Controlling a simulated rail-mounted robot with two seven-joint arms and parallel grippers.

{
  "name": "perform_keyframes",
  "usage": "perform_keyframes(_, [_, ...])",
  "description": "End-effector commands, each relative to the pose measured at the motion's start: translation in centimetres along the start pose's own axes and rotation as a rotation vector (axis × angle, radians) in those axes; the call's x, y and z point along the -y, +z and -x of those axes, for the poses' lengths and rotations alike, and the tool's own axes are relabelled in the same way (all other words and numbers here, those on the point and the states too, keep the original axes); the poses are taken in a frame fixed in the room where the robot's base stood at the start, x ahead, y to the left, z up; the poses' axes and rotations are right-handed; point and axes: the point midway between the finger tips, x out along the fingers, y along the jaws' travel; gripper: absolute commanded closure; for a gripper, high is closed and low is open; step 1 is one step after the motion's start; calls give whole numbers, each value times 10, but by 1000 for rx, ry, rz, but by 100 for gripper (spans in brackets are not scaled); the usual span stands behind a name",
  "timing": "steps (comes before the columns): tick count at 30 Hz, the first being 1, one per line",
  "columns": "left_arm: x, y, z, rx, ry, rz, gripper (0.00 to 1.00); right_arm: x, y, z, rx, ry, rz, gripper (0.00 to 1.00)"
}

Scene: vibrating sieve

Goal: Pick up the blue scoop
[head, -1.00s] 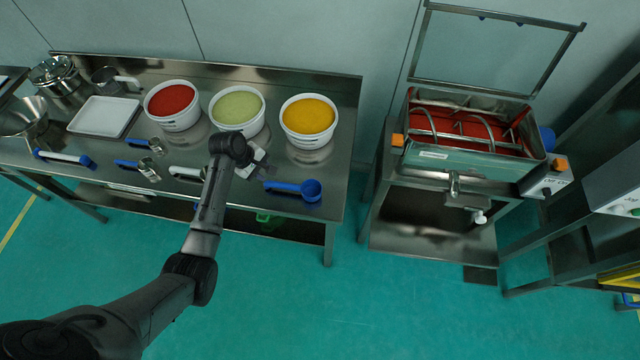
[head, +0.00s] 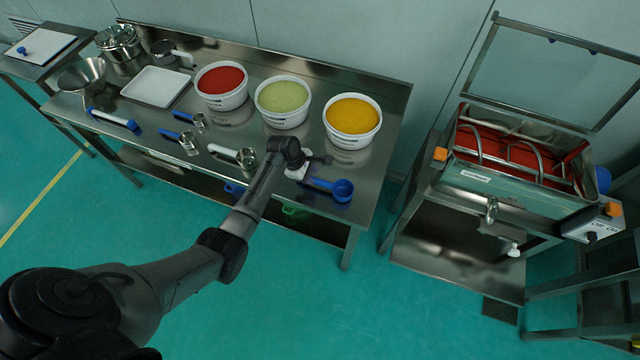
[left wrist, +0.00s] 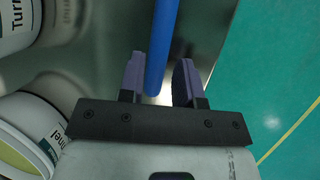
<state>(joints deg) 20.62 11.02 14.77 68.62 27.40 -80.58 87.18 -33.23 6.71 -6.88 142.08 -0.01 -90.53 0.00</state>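The blue scoop (head: 341,188) lies on the steel table near its right front corner, bowl to the right and handle to the left. My left gripper (head: 312,170) is at the handle end, low over the table. In the left wrist view the blue handle (left wrist: 160,45) runs between the two purple fingertips of my left gripper (left wrist: 160,80). The fingers are open, with a clear gap on the right side and a narrow one on the left. The bowl is outside the left wrist view. My right gripper is not in view.
Tubs of red (head: 221,85), green (head: 283,101) and yellow (head: 352,119) powder stand behind the scoop. A white-handled scoop (head: 232,154) lies to its left. The sieve machine (head: 520,175) stands to the right, beyond a gap.

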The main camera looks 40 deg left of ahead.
Motion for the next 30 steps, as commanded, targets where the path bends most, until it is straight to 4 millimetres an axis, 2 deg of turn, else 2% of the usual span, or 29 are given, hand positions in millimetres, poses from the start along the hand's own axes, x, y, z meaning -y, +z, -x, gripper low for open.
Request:
perform_keyframes(7, [1, 0, -14, 0, -2, 0, 69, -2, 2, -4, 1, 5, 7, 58])
perform_keyframes(15, [0, 2, -49, 1, -1, -1, 69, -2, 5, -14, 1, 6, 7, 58])
perform_keyframes(18, [0, 2, -55, 0, 1, -1, 69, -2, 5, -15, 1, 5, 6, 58])
perform_keyframes(27, [0, 2, -58, 0, 0, -1, 69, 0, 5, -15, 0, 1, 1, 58])
perform_keyframes(30, [0, 2, -58, 0, 0, -1, 76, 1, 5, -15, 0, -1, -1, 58])
